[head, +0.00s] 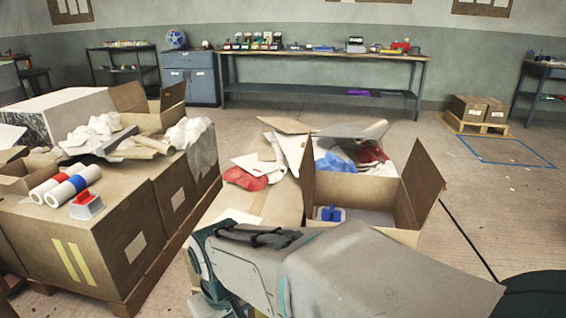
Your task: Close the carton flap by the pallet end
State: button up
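An open brown carton stands right of centre, with its right flap (422,181) splayed outward and up. Its left flap (308,172) stands nearly upright, and a pale back flap (351,130) is raised. Blue cloth (334,163), dark red cloth (371,153) and a small blue object (330,213) show inside or at it. A loaded pallet (152,284) is at the left; another open carton (152,120) on its load also has raised flaps. I cannot tell which flap is meant. My grey arm covers the bottom middle and hides the near carton's front; my gripper is not visible.
Paper rolls (60,187), a red-and-white item (87,204) and white scraps lie on the pallet load. A long workbench (320,56) lines the back wall. A small pallet with boxes (478,112) stands back right. The floor (480,185) right of the carton is mostly clear.

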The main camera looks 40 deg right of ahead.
aim_at(424, 183)
jog(key=u, duration=2)
jog(key=k, duration=1.85)
jog(key=z, duration=2.55)
